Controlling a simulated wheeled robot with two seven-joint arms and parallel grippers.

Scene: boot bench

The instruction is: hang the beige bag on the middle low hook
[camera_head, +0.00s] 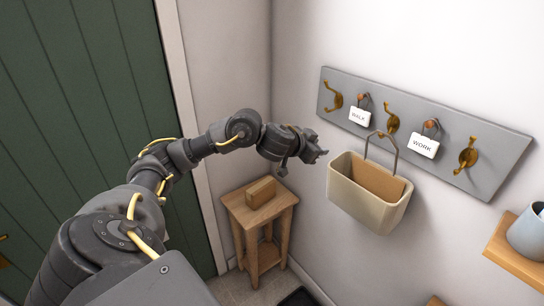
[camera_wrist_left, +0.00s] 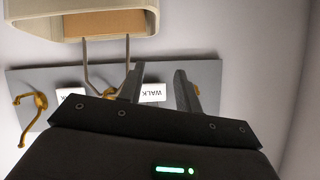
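The beige bag (camera_head: 368,196) is an open-topped bin with a thin grey handle, upright against the wall below the hook rail. Its handle top meets the lower end of the brass middle hook (camera_head: 392,119), and the bag appears to hang there; the exact contact is too small to tell. The bag also shows upside down in the left wrist view (camera_wrist_left: 88,27). My left gripper (camera_head: 318,153) is left of the bag, apart from it. Its two fingers (camera_wrist_left: 160,88) are spread with nothing between them. My right gripper is out of view.
The grey rail (camera_head: 492,146) also carries brass hooks left (camera_head: 335,97) and right (camera_head: 467,155), plus pegs with a WALK tag (camera_head: 360,115) and a WORK tag (camera_head: 424,145). A wooden stool (camera_head: 240,206) holds a wooden block (camera_head: 261,192). A shelf (camera_head: 515,258) bears a grey-blue pot (camera_head: 528,232).

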